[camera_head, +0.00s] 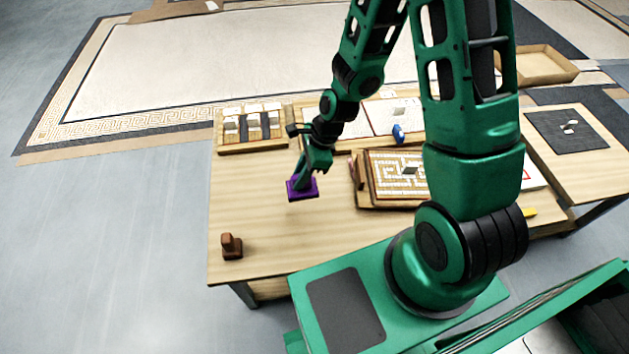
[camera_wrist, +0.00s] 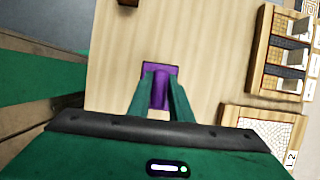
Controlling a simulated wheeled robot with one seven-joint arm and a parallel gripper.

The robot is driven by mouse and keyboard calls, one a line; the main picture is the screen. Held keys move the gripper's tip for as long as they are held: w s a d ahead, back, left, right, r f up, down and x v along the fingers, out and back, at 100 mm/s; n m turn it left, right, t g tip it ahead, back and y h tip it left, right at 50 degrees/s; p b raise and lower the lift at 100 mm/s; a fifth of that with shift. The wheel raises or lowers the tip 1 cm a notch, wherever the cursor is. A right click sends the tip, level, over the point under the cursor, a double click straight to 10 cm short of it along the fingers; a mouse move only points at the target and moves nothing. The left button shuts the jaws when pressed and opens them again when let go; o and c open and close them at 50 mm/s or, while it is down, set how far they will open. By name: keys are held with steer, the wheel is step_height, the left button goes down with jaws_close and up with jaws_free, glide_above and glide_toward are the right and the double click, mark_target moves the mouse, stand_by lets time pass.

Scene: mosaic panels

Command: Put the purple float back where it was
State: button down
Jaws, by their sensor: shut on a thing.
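The purple float (camera_head: 301,191) is a flat purple plate with a raised handle. It is over the left-middle part of the wooden table (camera_head: 260,215). My gripper (camera_head: 308,180) is shut on the float from above. In the wrist view the purple float (camera_wrist: 160,70) shows between the two green fingers (camera_wrist: 160,95), which clasp its handle. I cannot tell whether the float touches the table or hangs just above it.
A brown wooden block tool (camera_head: 231,246) stands near the table's front left corner. A compartment tray (camera_head: 251,128) with white pieces lies at the back left. A framed mosaic panel (camera_head: 395,175) lies right of the float. The table left of the float is clear.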

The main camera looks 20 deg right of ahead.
steer(key=shift+w+d+f, duration=1.2)
steer(key=shift+w+f, duration=0.25)
steer(key=shift+f, duration=0.4)
steer(key=shift+w+d+f, duration=1.25)
steer(key=shift+w+f, duration=0.25)
steer(key=shift+f, duration=0.3)
steer(key=shift+w+d+f, duration=1.2)
steer(key=shift+w+f, duration=0.25)
steer(key=shift+f, duration=0.4)
steer(key=c, duration=1.6)
jaws_free()
steer(key=v, duration=1.2)
